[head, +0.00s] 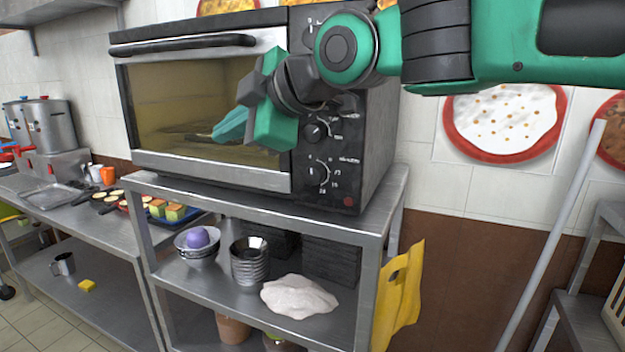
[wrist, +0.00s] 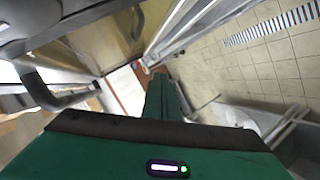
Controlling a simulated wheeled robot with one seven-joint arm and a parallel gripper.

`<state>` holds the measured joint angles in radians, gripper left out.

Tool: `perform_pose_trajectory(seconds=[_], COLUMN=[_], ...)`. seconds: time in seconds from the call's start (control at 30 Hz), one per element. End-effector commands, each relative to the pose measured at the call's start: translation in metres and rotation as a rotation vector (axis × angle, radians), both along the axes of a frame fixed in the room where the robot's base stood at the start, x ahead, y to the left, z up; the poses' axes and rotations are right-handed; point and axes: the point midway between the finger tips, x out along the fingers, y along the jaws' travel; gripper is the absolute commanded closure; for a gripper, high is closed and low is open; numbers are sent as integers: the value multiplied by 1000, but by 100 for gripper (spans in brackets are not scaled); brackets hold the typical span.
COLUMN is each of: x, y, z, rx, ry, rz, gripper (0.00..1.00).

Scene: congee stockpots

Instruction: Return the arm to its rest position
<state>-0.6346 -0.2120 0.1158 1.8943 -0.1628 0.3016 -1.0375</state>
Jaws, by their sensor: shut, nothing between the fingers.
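My arm, green and dark grey, reaches in from the upper right in the head view. My gripper (head: 218,132) is in front of the oven's glass door, its teal fingers pointing left and slightly down. The fingers are shut with nothing between them. The wrist view shows the green fingers (wrist: 165,98) pointing away, also empty. The toaster oven (head: 375,150) stands on the steel shelf unit with its door closed. I cannot tell from the head view how far the fingers are from the glass.
The steel shelf unit (head: 270,212) holds bowls, metal cups (head: 249,265) and a dough lump (head: 299,296). Stockpots (head: 45,125) stand on the left counter. A grey pole (head: 550,235) leans at right.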

Motion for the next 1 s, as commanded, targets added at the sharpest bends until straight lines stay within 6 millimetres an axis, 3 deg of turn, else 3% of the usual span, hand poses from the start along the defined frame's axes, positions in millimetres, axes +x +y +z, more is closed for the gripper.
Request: perform_pose_trajectory(seconds=[0.03, 0.2, 0.27, 0.4, 0.6, 0.77, 0.9, 1.0], x=[-1, -20, -28, -46, -63, -87, -129, -165], y=[-21, -86, -111, -180, -298, -395, -471, -511], z=[-29, -119, -147, -204, -259, -287, -308, -319], rx=[-21, -74, -89, -102, -41, 73, 211, 314], ry=[85, 378, 478, 697, 945, 1096, 1216, 1290], rz=[-40, -183, -250, -458, -870, -1252, -1603, -1827], gripper=[100, 100, 100, 100, 100, 100, 100, 100])
